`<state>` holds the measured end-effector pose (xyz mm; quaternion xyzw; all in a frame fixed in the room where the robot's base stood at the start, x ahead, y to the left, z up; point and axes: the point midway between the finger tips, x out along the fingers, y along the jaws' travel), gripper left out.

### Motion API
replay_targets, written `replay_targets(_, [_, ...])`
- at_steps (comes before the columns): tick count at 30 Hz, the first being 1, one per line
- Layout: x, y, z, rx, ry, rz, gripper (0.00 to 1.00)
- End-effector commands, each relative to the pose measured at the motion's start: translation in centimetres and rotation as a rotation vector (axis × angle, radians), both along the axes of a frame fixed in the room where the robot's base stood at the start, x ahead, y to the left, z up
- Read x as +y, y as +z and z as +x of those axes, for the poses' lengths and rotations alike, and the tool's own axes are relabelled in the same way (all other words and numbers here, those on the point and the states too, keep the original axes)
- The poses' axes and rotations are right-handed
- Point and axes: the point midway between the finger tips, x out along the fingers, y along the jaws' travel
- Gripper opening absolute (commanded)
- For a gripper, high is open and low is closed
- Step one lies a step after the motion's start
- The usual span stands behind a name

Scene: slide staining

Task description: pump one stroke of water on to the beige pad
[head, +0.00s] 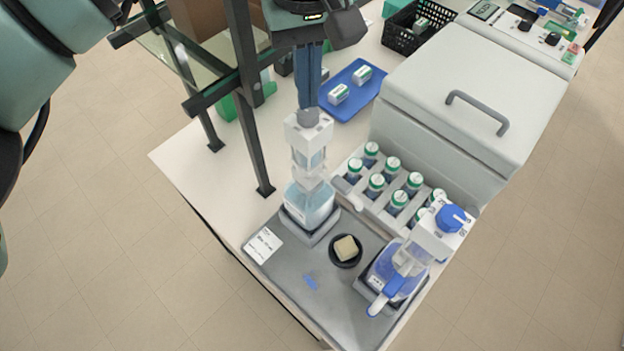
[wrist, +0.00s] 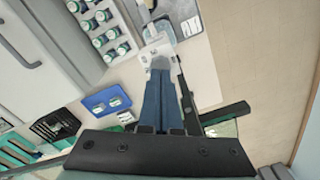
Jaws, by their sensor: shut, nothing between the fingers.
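A bottle of pale, clear liquid (head: 308,205) with a tall white pump head (head: 309,132) stands upright in a grey holder on the grey mat. The pump head also shows in the wrist view (wrist: 156,52). The beige pad (head: 346,247) sits in a small round black dish (head: 345,262) to the right of that bottle. My gripper (head: 308,108) is shut and empty, pointing down, with its fingertips at the top of the pump head; I cannot tell whether they touch. In the wrist view, the blue-grey fingers (wrist: 160,95) reach toward the pump head.
A second dispenser with blue-violet liquid (head: 388,272) and a blue knob stands right of the dish. A grey rack (head: 348,188) of several green-capped bottles is behind. A dark-framed shelf (head: 245,90) stands close left; a blue tray (head: 350,106) and large white machine (head: 460,95) stand beyond.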

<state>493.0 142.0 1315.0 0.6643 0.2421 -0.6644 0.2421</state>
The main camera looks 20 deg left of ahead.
Motion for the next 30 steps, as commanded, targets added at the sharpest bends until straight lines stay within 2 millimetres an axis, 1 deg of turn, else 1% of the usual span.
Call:
replay_targets(1, [0.0,-0.4,0.0,0.000,0.000,0.000,0.00])
replay_targets(17, [0.0,-2.3,0.0,0.001,0.000,0.000,0.00])
replay_targets(30, [0.0,-2.4,0.0,0.002,0.000,-0.001,0.00])
